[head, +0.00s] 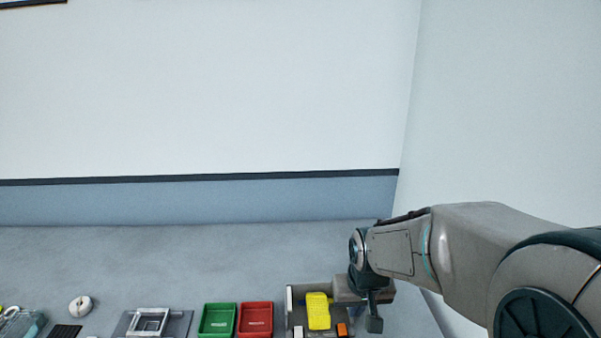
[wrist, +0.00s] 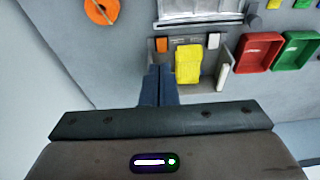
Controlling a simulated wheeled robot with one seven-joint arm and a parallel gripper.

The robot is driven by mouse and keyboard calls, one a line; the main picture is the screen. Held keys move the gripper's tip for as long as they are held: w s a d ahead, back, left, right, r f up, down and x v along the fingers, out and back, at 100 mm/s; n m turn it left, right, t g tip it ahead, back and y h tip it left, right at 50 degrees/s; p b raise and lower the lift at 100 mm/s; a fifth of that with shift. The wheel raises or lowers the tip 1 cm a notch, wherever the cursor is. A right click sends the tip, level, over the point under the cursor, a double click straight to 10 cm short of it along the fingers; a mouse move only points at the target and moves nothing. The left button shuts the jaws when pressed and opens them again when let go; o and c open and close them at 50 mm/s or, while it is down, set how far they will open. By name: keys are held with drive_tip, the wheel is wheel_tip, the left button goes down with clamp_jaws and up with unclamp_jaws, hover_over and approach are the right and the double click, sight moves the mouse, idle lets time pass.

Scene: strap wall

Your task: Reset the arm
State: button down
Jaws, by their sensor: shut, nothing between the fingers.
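My gripper shows in the wrist view (wrist: 158,72) with its two dark blue fingers together and nothing between them. In the head view my arm (head: 450,250) reaches in from the right, and its end hangs down beside a grey holder. The holder (head: 290,315) contains a yellow object (head: 318,311), which also shows in the wrist view (wrist: 188,64) just right of my fingertips. I cannot tell whether my fingers touch the holder.
A red tray (head: 255,320) and a green tray (head: 217,320) lie left of the holder. A grey frame (head: 150,321) and a white roll (head: 80,306) lie farther left. An orange disc (wrist: 101,11) is at upper left in the wrist view. A wall stands behind.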

drive_tip(key=s+r, duration=0.3)
drive_tip(key=s, duration=0.3)
drive_tip(key=s+d+r, duration=0.1)
drive_tip(key=s+r, duration=0.2)
drive_tip(key=s, duration=0.4)
drive_tip(key=shift+s+d, duration=0.2)
drive_tip(key=shift+d, duration=0.1)
